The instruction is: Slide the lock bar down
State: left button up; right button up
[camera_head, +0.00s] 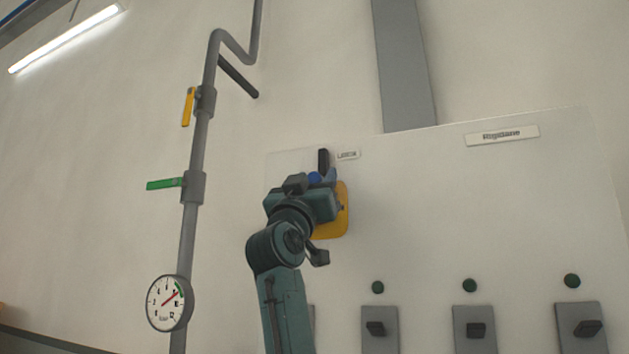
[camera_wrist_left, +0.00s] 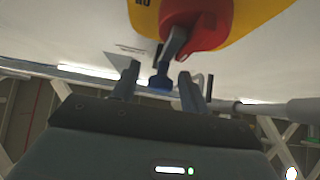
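My left gripper (camera_head: 322,179) is up at the wall panel, beside the yellow plate and just below the short dark upright bar (camera_head: 323,158), near a small label. A blue knob (camera_head: 314,177) shows at the gripper. In the left wrist view the two fingers (camera_wrist_left: 158,78) stand apart, with the blue knob (camera_wrist_left: 160,82) between them and a gap on each side. The yellow plate (camera_head: 343,210) is partly hidden by my gripper. The wrist view shows a red handle piece (camera_wrist_left: 195,25) on the yellow plate (camera_wrist_left: 245,12), close to the fingertips. My right gripper is not in view.
Several grey switch plates (camera_head: 379,345) with green lamps (camera_head: 377,287) line the lower panel. Left of my arm, a grey pipe (camera_head: 190,235) carries a yellow valve handle (camera_head: 188,106), a green valve handle (camera_head: 164,184) and a gauge (camera_head: 169,303).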

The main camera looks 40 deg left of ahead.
pick_arm(q)
jog(key=shift+s+f, duration=0.2)
jog(key=shift+f, duration=0.05)
jog(key=b+v, duration=0.5)
jog(key=v, duration=0.7)
jog(key=shift+s, duration=0.25)
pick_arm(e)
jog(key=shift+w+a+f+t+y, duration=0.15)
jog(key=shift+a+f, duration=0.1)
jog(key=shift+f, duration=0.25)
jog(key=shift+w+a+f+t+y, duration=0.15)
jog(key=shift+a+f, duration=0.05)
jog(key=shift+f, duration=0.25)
pick_arm(q)
jog(key=shift+d+f, duration=0.1)
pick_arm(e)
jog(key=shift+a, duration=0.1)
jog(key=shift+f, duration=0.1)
